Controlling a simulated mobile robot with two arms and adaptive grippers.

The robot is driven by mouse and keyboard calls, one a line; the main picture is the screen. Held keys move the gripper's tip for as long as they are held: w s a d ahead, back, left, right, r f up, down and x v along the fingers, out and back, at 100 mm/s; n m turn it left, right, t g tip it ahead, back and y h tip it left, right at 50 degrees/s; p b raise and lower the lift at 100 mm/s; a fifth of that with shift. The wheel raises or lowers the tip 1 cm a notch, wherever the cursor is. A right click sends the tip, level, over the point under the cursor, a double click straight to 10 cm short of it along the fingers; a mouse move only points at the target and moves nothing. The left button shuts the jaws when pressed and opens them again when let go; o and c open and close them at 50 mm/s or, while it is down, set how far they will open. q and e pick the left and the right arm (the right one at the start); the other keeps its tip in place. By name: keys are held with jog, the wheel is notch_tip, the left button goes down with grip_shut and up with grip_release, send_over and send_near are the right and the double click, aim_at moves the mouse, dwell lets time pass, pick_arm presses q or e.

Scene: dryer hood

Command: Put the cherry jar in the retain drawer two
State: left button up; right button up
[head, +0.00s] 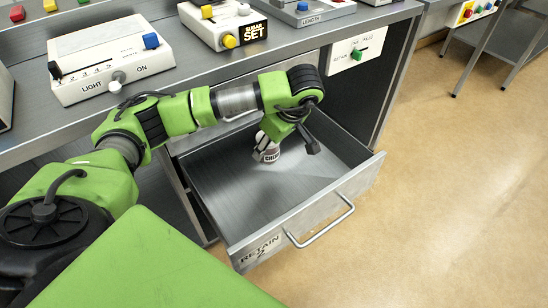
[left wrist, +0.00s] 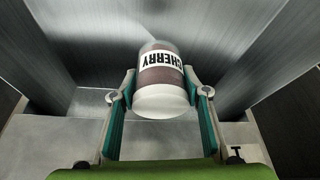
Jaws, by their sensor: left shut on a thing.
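The cherry jar (left wrist: 161,76) is a small jar with a dark band, a "CHERRY" label and a pale lid. In the left wrist view it sits between the two fingers of my left gripper (left wrist: 160,104), which is shut on it. In the head view the jar (head: 266,148) is inside the open drawer marked "RETAIN 2" (head: 262,246), toward its back left. My left gripper (head: 272,131) reaches down into the drawer above it and partly hides it. I cannot tell whether the jar touches the drawer floor. My right gripper is not in view.
The drawer is pulled out below a grey counter (head: 200,75), and the rest of its floor is bare. A handle (head: 322,224) sticks out from its front. Control boxes (head: 108,60) stand on the counter. Tan floor (head: 440,200) lies open to the right.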

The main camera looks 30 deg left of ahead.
pick_arm(q)
jog(key=w+f, duration=0.1)
jog(key=f, duration=0.1)
jog(key=w+f, duration=0.2)
jog(key=w+f+b, duration=0.1)
jog(key=shift+w+a+f, duration=0.2)
jog(key=shift+a+f, duration=0.2)
notch_tip(320, 180, down, 3)
jog(key=shift+r, duration=0.2)
jog(key=shift+f, duration=0.1)
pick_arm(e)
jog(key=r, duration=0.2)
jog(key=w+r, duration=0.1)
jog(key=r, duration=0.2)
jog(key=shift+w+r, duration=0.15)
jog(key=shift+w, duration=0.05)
pick_arm(q)
jog(key=shift+f, duration=0.15)
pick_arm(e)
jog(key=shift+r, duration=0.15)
pick_arm(q)
jog(key=o, duration=1.3)
jog(key=shift+c, duration=0.2)
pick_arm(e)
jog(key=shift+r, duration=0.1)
